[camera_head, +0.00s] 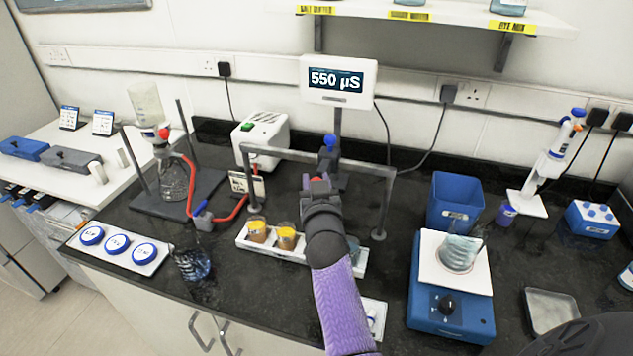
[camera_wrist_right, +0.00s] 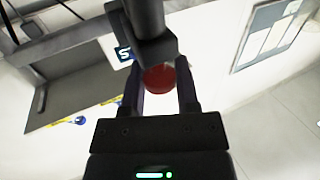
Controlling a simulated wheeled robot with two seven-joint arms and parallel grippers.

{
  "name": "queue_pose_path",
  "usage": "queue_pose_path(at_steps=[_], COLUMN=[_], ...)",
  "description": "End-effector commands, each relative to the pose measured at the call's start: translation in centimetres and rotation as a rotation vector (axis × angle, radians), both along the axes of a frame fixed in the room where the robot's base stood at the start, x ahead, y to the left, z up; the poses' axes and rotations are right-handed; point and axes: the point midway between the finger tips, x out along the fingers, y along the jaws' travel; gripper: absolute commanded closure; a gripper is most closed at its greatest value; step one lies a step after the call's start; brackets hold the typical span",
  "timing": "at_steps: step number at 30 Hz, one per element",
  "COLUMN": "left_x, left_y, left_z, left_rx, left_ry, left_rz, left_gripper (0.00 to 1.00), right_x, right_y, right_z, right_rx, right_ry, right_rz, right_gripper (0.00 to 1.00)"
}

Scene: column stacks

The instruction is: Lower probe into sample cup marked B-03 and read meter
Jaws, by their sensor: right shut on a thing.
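The meter (camera_head: 336,96) at the back reads 550 µS. My right gripper (camera_head: 318,183) is in front of it, beneath the grey frame's crossbar. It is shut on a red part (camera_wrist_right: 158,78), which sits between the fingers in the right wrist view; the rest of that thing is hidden. A white rack (camera_head: 246,243) below holds sample cups, including two with yellowish contents, a left cup (camera_head: 257,228) and a middle cup (camera_head: 286,237). Another cup (camera_head: 353,247) is partly hidden behind my arm. I cannot read a B-03 mark. My left gripper is not in view.
A grey frame (camera_head: 385,205) spans the rack. A flask stand (camera_head: 205,187) and red tubing are left. A blue stirrer (camera_head: 450,315) with a beaker (camera_head: 459,254), a blue bin (camera_head: 455,203) and a pipette stand (camera_head: 527,202) are right. A tray with blue lids (camera_head: 118,247) lies front left.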

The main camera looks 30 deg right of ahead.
Motion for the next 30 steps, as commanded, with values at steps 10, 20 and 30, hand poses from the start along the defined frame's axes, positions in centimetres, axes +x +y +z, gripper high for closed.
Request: queue_pose_path(at_steps=[10,20,30], left_x=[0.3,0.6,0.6], left_y=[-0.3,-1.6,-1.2], left_z=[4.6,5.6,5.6], left_rx=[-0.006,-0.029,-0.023], left_ry=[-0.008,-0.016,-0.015], left_rz=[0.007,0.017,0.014], left_gripper=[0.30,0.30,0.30], right_x=[0.0,0.0,0.0], right_y=[0.0,-0.1,-0.1], right_z=[5.2,6.5,6.5], right_rx=[0.000,-0.004,-0.003], right_ry=[-0.003,-0.007,-0.006], right_rz=[-0.002,-0.001,-0.001], right_gripper=[1.00,1.00,0.26])
